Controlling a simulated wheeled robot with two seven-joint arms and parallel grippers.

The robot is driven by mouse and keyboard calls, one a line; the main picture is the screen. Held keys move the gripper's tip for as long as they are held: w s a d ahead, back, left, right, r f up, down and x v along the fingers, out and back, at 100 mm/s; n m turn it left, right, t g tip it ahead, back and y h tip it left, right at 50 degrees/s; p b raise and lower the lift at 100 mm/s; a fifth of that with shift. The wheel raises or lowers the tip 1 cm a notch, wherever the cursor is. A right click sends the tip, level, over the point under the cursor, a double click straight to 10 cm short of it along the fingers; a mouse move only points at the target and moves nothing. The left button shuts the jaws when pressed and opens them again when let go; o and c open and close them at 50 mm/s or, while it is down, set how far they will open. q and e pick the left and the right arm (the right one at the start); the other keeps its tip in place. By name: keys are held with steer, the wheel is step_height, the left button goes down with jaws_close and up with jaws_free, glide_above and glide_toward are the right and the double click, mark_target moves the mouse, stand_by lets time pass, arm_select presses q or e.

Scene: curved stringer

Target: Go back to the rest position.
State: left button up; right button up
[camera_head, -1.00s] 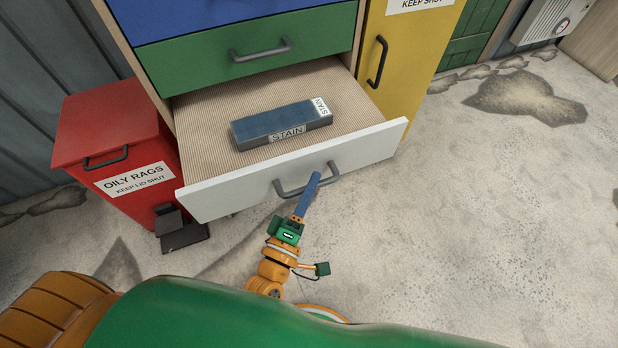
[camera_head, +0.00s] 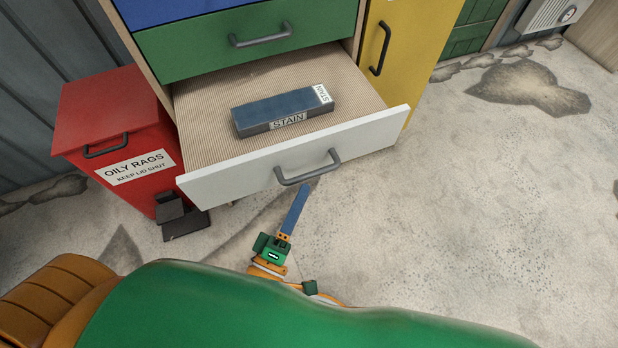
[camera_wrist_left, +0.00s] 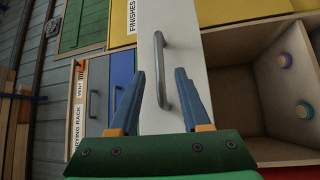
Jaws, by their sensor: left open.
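My left gripper (camera_head: 302,190) is open and empty, just in front of and below the white drawer front in the head view. Its blue fingers also show in the left wrist view (camera_wrist_left: 160,78), spread apart with the grey drawer handle (camera_wrist_left: 161,70) beyond them. The white drawer (camera_head: 225,188) stands pulled out, and its handle (camera_head: 308,168) is clear of the fingers in the head view. A blue-grey box marked STAIN (camera_head: 283,108) lies in the drawer on the ribbed liner. My right gripper is not in view.
A red OILY RAGS bin (camera_head: 110,120) with a pedal stands left of the drawer unit. A yellow cabinet (camera_head: 408,50) stands on the right. A closed green drawer (camera_head: 200,52) is above the open one. The concrete floor (camera_head: 480,220) at right is clear.

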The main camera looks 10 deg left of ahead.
arm_select(q)
steer(key=shift+s+a, duration=0.1)
steer(key=shift+s, duration=0.45)
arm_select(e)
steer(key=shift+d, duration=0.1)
arm_select(q)
steer(key=shift+f, duration=0.1)
steer(key=s+a+f+m+g, duration=0.2)
steer(key=f+m+g, duration=0.25)
steer(key=f, duration=0.65)
steer(key=s+a+f+m+g, duration=0.15)
steer(key=f+m+g, duration=0.35)
steer(key=f, duration=0.6)
steer(key=s+a+f+m+g+y, duration=0.4)
steer(key=s+a+f+m+g, duration=0.4)
steer(key=s+f, duration=0.55)
steer(key=s+r+p, duration=0.2)
steer(key=r+p, duration=1)
steer(key=s+r+n+p, duration=0.1)
steer(key=s+r+p, duration=0.1)
steer(key=r+p, duration=1)
steer(key=shift+g, duration=0.35)
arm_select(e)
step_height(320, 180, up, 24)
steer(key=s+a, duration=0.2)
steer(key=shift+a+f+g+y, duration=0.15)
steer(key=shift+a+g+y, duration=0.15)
